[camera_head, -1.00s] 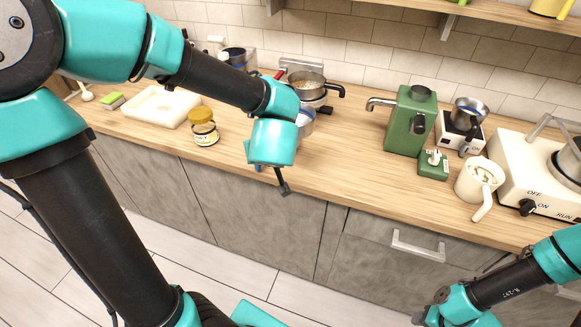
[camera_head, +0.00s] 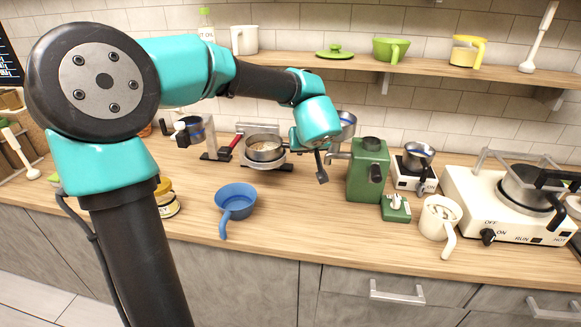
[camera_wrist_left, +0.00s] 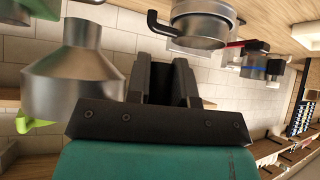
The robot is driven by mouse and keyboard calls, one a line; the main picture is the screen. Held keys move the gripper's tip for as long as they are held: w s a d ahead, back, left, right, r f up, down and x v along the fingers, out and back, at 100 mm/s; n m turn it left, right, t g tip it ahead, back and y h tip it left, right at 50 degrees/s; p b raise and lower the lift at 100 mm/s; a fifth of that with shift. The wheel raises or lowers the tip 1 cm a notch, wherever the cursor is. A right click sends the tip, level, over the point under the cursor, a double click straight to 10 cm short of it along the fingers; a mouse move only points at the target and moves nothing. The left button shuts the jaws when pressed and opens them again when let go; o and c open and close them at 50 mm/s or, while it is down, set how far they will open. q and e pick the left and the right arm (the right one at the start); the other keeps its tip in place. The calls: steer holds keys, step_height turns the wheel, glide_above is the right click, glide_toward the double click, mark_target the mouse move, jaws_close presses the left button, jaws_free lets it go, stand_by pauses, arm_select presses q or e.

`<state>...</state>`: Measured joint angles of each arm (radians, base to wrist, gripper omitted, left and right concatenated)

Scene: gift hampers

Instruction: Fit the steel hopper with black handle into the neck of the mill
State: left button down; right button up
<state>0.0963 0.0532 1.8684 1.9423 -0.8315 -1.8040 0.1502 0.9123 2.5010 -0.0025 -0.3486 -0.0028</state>
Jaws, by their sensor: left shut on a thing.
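The green mill (camera_head: 366,178) stands upright on the counter, with a spout on its left, a black knob on its front and a dark round neck (camera_head: 372,143) on top. My left gripper (camera_head: 322,170) is in the air just left of the mill. It is shut on the steel hopper (camera_head: 347,124), which is partly hidden behind the wrist, blue inside, and above and left of the neck, apart from it. In the left wrist view the hopper's cone and narrow spout (camera_wrist_left: 75,75) show beside the dark fingers (camera_wrist_left: 165,80); its handle is hidden between them. My right gripper is out of view.
A steel cup (camera_head: 419,154) sits on a white scale right of the mill, with a small green box (camera_head: 396,208) and a cream mug (camera_head: 438,220) nearby. A pan (camera_head: 264,148) stands behind left. A blue pan (camera_head: 236,200) is in front. The shelf (camera_head: 440,62) runs above.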

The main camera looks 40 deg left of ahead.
arm_select(q)
steer(key=w+d+r+n, duration=0.1)
steer(key=w+d+r, duration=0.2)
steer(key=w, duration=0.4)
steer(key=w+d+r+n+g+y, duration=0.1)
steer(key=w+d+r, duration=0.2)
steer(key=w+d, duration=0.2)
steer(key=shift+w+r, duration=0.4)
steer(key=shift+w, duration=0.45)
steer(key=shift+d+f, duration=0.1)
steer(key=shift+f, duration=4.6)
steer(key=c, duration=0.9)
jaws_free()
steer(key=v, duration=1.7)
